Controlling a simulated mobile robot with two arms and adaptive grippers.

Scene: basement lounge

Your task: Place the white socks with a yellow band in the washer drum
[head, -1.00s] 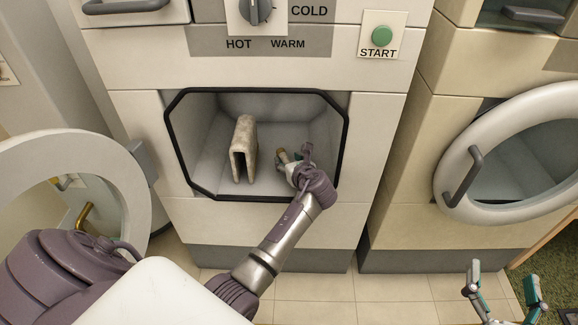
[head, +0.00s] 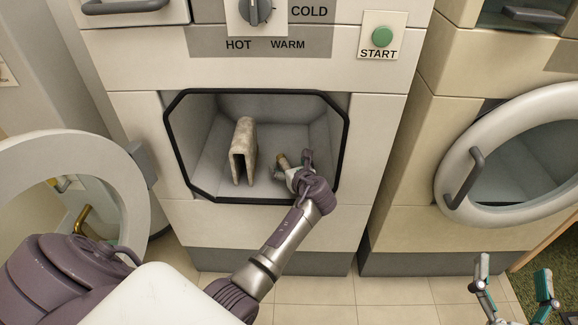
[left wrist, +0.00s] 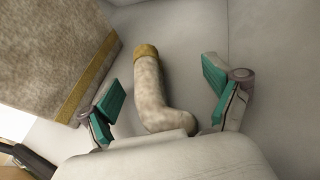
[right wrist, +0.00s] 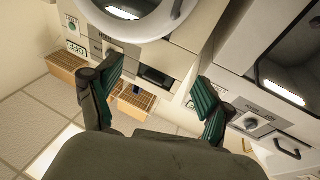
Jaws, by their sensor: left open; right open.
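A white sock with a yellow band (left wrist: 150,85) lies on the floor of the open washer drum (head: 212,165). In the head view its yellow-banded end (head: 281,159) shows beside my left gripper (head: 294,172). The left gripper is inside the drum and open; in the left wrist view its two fingers stand apart, one on each side of the sock. The sock's near end is partly hidden by the gripper body. My right gripper (head: 514,292) is open and empty, outside the washer at the lower right. I see only one sock.
A folded beige towel (head: 243,148) with a tan edge stands in the drum to the left of the sock. The washer's round door (head: 110,165) is swung open to the left. Another machine with a round door (head: 457,160) stands at right. The tiled floor is clear.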

